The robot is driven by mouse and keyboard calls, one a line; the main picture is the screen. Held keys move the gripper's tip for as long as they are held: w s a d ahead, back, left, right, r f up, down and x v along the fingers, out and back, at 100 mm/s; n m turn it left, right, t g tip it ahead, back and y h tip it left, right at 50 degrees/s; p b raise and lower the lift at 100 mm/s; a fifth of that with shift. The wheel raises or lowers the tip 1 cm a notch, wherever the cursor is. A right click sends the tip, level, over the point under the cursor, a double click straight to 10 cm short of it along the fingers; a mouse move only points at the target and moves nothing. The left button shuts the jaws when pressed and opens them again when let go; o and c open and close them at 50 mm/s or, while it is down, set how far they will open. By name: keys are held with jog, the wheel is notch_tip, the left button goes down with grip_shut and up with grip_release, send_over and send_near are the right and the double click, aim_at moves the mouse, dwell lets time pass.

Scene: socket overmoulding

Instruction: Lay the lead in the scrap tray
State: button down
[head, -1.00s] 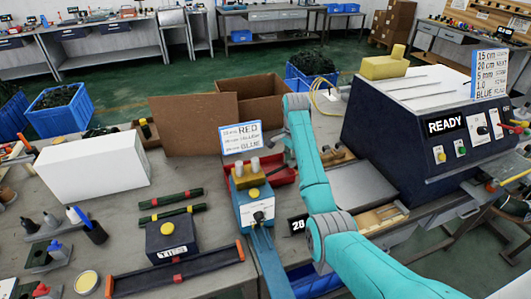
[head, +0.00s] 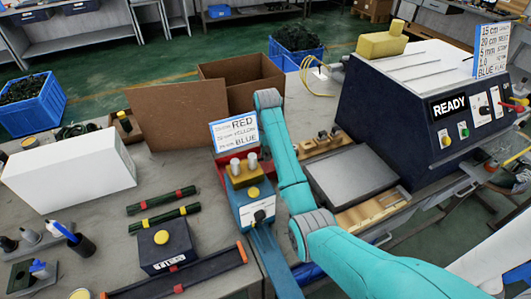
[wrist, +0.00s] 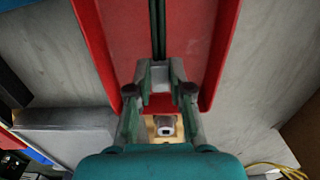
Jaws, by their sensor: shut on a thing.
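The red scrap tray (wrist: 208,60) fills the upper middle of the wrist view, with raised walls on both sides. In the head view only part of its red edge (head: 222,172) shows behind the blue press and the sign. My gripper (wrist: 160,80) is over the tray's near end, its fingers closed around a pale block-like end. The dark, thin lead (wrist: 158,28) runs from between the fingers up along the tray's middle. I cannot tell whether the lead touches the tray floor. My arm hides my gripper in the head view.
A blue press (head: 252,203) and a colour sign (head: 234,132) stand by the tray. An open cardboard box (head: 240,85) is behind. The READY machine (head: 425,110) and a grey plate (head: 352,178) are to the right. A white box (head: 70,170) is at left.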

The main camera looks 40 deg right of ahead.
jog(key=shift+f, duration=1.55)
jog(key=c, duration=1)
grip_release()
jog(key=shift+r, duration=0.1)
